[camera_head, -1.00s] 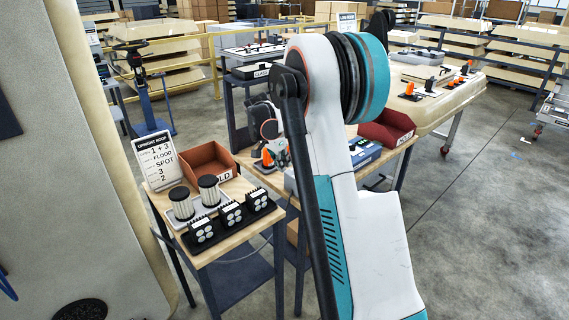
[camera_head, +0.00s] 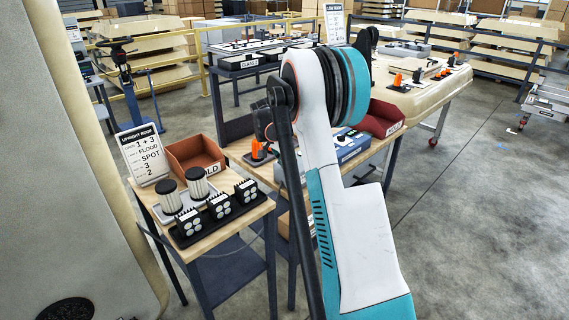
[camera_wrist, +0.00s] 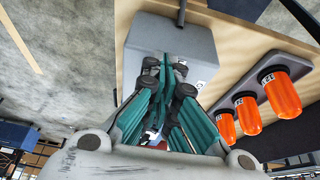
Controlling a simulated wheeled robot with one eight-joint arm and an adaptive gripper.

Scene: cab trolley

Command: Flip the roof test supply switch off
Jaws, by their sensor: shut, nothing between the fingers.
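In the wrist view my gripper (camera_wrist: 168,72) is shut and empty, its teal fingers together in front of a grey box (camera_wrist: 148,40) on a wooden tabletop. A small white label with dark marks shows beside the fingertips on the box. No switch lever can be made out; my fingers cover the middle of the box face. I cannot tell whether the fingertips touch it. In the head view my own arm hides the gripper and most of the box.
Several orange items (camera_wrist: 282,92) stand in a grey rack right of the box. In the head view, a sign (camera_head: 144,155), a brown bin (camera_head: 181,154) and black lamp blocks (camera_head: 246,190) occupy the left bench. A blue case (camera_head: 352,147) and a red bin (camera_head: 384,118) lie beyond my arm.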

